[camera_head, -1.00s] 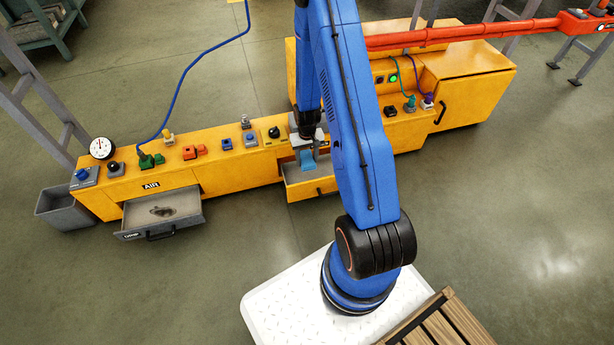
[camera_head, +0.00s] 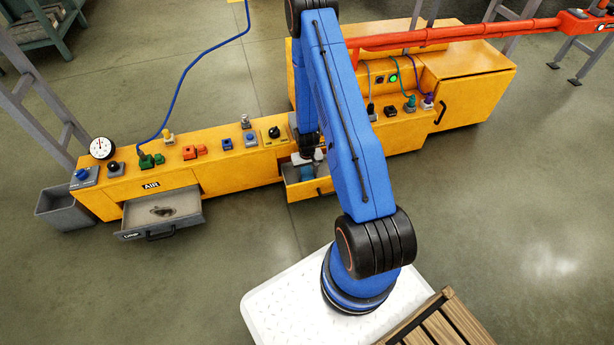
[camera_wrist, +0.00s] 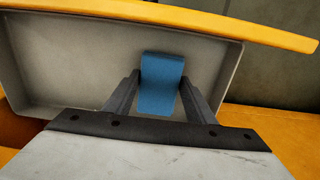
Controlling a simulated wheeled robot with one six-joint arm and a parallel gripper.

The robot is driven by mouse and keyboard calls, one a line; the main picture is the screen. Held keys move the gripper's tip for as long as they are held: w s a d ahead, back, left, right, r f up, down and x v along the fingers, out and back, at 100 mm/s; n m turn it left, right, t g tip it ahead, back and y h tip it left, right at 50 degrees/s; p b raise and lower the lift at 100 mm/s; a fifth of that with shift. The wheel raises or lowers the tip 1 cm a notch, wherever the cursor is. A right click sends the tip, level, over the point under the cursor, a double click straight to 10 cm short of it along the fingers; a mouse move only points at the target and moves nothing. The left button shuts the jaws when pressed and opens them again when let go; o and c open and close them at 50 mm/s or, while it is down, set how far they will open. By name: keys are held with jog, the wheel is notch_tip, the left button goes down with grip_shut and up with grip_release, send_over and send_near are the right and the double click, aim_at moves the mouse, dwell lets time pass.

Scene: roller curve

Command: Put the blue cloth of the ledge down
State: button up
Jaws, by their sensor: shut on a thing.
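In the wrist view the blue cloth (camera_wrist: 160,84) sits between the two grey fingers of my gripper (camera_wrist: 159,92), which is shut on it. The cloth is over the inside of an open drawer (camera_wrist: 60,60); I cannot tell whether it touches the drawer floor. In the head view my gripper (camera_head: 305,160) is down at the open yellow drawer (camera_head: 312,188) in the middle of the long yellow bench. The arm hides part of the drawer, and only a little blue shows there.
A second open drawer (camera_head: 162,217), grey inside with a dark patch, is at the left. The yellow bench (camera_head: 235,165) carries several knobs and plugs. A grey bin (camera_head: 68,207) stands at the left end. A red rail (camera_head: 460,32) runs at the upper right.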

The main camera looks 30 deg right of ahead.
jog(key=shift+f, duration=0.35)
jog(key=shift+f, duration=0.1)
jog(key=o, duration=1.1)
